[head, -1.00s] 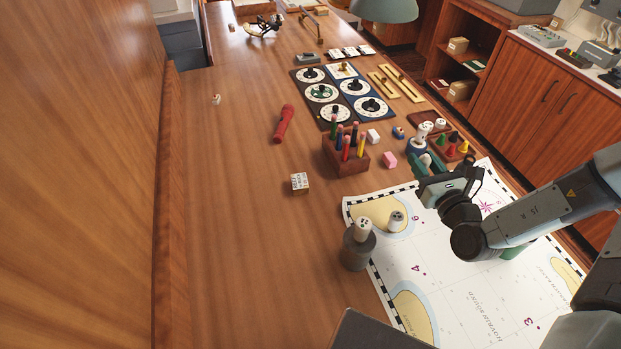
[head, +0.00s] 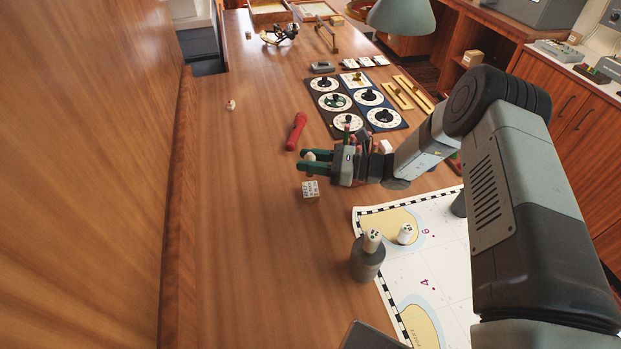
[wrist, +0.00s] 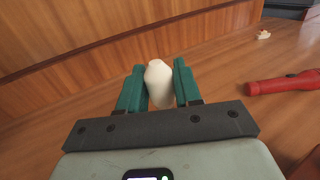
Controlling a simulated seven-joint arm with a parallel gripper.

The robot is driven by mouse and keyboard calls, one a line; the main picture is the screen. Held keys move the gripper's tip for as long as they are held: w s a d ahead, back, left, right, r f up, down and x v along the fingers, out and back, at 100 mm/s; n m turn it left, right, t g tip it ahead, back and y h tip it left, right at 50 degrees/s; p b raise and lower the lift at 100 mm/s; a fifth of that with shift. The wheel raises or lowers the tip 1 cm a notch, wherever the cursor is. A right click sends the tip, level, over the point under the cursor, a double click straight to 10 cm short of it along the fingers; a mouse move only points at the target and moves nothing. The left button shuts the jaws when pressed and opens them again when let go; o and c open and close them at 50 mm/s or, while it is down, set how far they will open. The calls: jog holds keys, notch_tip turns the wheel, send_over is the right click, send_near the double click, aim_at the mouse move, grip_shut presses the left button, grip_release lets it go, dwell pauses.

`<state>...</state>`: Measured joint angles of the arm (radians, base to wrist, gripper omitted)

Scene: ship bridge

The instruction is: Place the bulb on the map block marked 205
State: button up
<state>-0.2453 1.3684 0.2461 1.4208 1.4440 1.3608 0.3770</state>
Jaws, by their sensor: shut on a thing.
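My gripper (head: 306,162) is shut on a white, rounded bulb (wrist: 158,84), held between its green fingers in the wrist view. In the head view the bulb (head: 310,156) shows only as a small pale spot at the fingertips. A small pale block with dark marks (head: 310,188) sits on the wooden table just below the gripper in the picture; its marks are too small to read. The gripper appears above the table and apart from this block. The map (head: 440,262) is spread at the lower right, partly hidden by my arm.
A grey cylinder with a white marked top piece (head: 367,262) stands by the map's left edge. Another white marked piece (head: 405,234) is on the map. A red torch (head: 297,131) lies beyond the gripper. Dial boards (head: 348,122) lie further back. The left table is mostly clear.

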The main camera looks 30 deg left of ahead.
aim_at(311, 176)
jog(key=shift+f, duration=2.7)
jog(key=shift+f, duration=0.2)
jog(key=o, duration=1)
jog(key=shift+r, duration=0.15)
jog(key=shift+w+d, duration=0.2)
jog(key=shift+d, duration=0.15)
jog(key=v, duration=1.1)
jog(key=shift+d, duration=0.2)
jog(key=shift+r, duration=0.1)
